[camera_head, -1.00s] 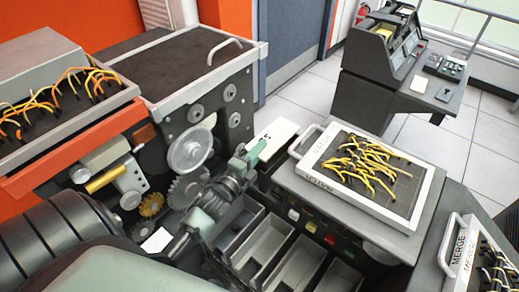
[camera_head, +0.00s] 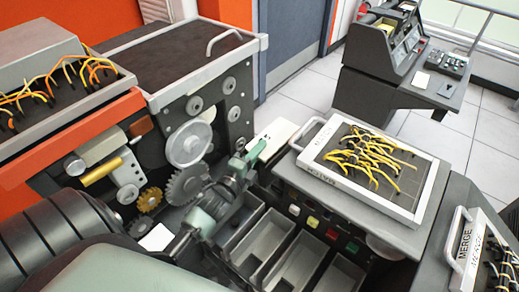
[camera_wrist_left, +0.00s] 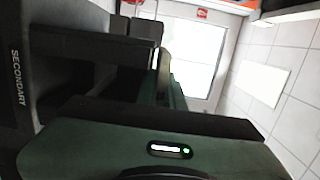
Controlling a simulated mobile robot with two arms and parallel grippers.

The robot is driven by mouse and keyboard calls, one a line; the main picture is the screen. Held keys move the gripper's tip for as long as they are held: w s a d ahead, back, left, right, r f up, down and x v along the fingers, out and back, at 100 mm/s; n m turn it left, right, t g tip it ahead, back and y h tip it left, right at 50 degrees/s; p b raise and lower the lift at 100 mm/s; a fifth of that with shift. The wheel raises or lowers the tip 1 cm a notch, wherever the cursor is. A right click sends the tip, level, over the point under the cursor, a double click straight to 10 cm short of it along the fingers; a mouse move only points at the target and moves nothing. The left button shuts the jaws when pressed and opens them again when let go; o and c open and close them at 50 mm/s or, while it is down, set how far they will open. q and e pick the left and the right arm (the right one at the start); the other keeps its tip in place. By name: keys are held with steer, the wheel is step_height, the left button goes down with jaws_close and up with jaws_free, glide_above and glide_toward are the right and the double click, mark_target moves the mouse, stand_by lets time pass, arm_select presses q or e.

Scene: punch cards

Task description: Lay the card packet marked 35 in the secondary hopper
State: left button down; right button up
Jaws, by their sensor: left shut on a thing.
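My left gripper (camera_head: 252,157) is shut on a white card packet (camera_head: 277,139), which sticks out beyond the fingers beside the plugboard's left edge. The mark on the packet cannot be read. In the left wrist view, the green gripper body (camera_wrist_left: 80,150) fills the bottom, with a small lit display on it. A dark panel lettered SECONDARY (camera_wrist_left: 19,78) stands at the left edge there, next to dark compartments (camera_wrist_left: 105,50). In the head view I cannot tell which part is the secondary hopper. My right gripper does not show.
Several open grey bins (camera_head: 262,240) lie below and right of my left wrist. A wired plugboard (camera_head: 424,205) sits right of the packet, and a MERGE board (camera_head: 463,246) is at the right edge. Gears (camera_head: 188,183) stand left of the gripper. A white card (camera_head: 156,237) lies at lower left.

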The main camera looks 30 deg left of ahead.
arm_select(q)
steer(key=shift+f, duration=0.15)
steer(key=shift+f+b, duration=3.35)
steer(key=shift+f, duration=0.6)
steer(key=c, duration=1.5)
jaws_free()
steer(key=shift+o, duration=0.2)
steer(key=shift+s, duration=0.15)
steer(key=shift+s+f, duration=0.15)
steer(key=shift+s, duration=0.2)
steer(key=s+b, duration=0.1)
steer(key=s, duration=0.6)
steer(key=shift+d, duration=0.2)
